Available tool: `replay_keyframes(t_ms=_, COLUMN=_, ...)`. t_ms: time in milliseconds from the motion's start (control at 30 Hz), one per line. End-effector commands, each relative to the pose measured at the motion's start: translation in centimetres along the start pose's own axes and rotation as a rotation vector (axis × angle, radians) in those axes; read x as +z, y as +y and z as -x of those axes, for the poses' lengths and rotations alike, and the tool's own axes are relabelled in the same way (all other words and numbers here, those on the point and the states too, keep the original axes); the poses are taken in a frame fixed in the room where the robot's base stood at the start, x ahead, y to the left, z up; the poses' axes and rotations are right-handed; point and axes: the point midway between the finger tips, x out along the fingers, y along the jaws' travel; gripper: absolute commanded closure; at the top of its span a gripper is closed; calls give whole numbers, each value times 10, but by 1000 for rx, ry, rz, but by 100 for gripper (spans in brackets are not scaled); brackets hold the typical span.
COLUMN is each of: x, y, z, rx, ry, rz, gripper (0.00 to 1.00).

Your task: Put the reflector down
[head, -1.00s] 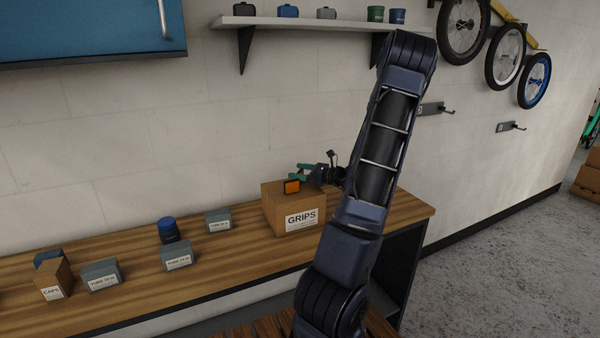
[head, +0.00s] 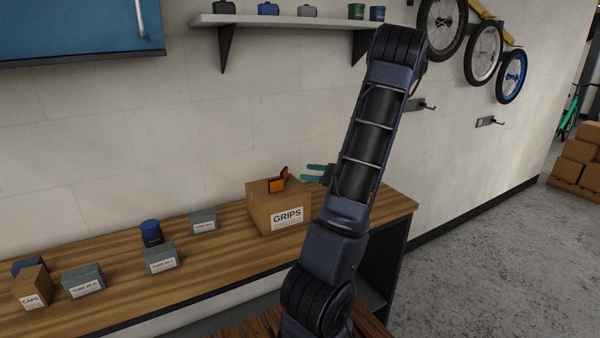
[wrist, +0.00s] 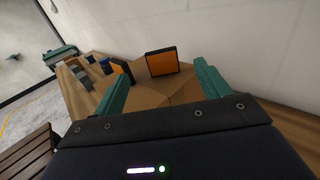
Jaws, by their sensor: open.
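An orange reflector (wrist: 162,64) with a dark frame stands upright on the cardboard box marked GRIPS (head: 257,212). A second orange, dark-framed piece (wrist: 121,70) is to its left in the wrist view. In the head view they show close together on the box top, one with its orange face (head: 276,186) forward and one nearly edge-on (head: 284,174). I cannot tell which one the task means. My gripper (head: 307,173) has teal fingers, apart and empty, to the right of both pieces. In the wrist view my gripper (wrist: 165,75) faces the upright reflector across a gap.
Small grey boxes (head: 162,258), a blue-lidded jar (head: 151,233) and a CAPS box (head: 33,288) stand left on the wooden bench (head: 215,252). A shelf (head: 290,21) and hanging wheels (head: 485,54) are on the wall.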

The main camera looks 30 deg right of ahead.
Motion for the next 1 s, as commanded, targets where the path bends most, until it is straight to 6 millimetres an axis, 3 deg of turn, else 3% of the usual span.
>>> replay_keyframes(t_ms=167, x=1, y=2, z=10, rx=6, ry=4, rz=4, gripper=24)
replay_keyframes(t_ms=333, x=8, y=24, z=-12, rx=93, ry=78, rz=66, gripper=24)
replay_keyframes(t_ms=600, x=23, y=96, z=-62, rx=367, ry=297, rz=289, gripper=24)
replay_keyframes(t_ms=800, x=33, y=148, z=-82, rx=563, ry=440, rz=482, gripper=24)
replay_keyframes(t_ms=1000, x=44, y=199, z=-90, rx=764, ry=572, rz=714, gripper=24)
